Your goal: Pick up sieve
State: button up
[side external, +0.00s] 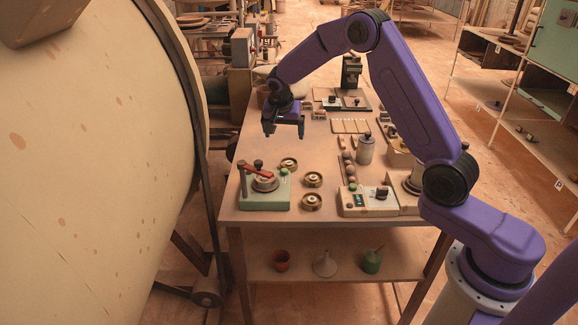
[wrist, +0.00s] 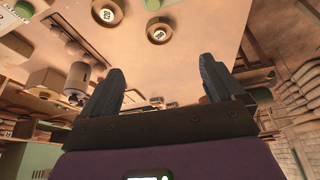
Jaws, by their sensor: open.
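Three round brass sieves lie on the wooden table: a rear one (side external: 288,164), a middle one (side external: 313,179) and a front one (side external: 311,201). In the wrist view, two round pieces with white numbered labels, one at the top (wrist: 107,12) and one lower (wrist: 160,33), look like sieves. My gripper (side external: 285,131) is open and empty above the table's left part, behind the sieves. Its two spread fingers also show in the wrist view (wrist: 160,70), with nothing between them.
A pale green press (side external: 264,195) with a red lever stands left of the sieves. A grey canister (side external: 365,149), a row of brown balls (side external: 348,167) and a control box (side external: 368,199) stand to the right. The large pale drum (side external: 95,150) is close to the table's left.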

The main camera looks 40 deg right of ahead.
aim_at(289, 163)
jog(key=x, duration=1.8)
jog(key=shift+w+d+r, duration=0.15)
jog(key=shift+d, duration=0.1)
jog(key=c, duration=1.2)
